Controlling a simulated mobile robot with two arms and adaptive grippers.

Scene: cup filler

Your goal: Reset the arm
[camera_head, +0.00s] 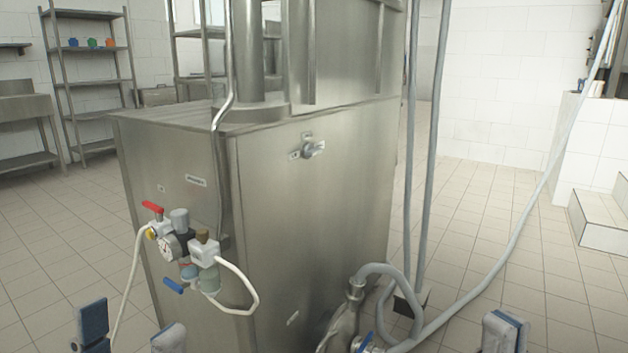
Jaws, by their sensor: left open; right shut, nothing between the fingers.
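My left gripper (130,336) shows at the bottom left edge. Its two blue-grey finger pads stand well apart, with nothing between them. It is in front of the lower left part of the steel machine (310,210), below the valve group. My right gripper (503,333) shows at the bottom right edge, its fingertips together and holding nothing. It is over the tiled floor, right of the hoses. The rest of both grippers and both arms is below the picture.
The machine carries a valve and gauge group (180,245) with a red lever, a blue lever and a white hose. Grey hoses (500,270) run down at the right. Steel shelving (90,80) and a tiled step (600,220) stand farther back. Tiled floor is open between them.

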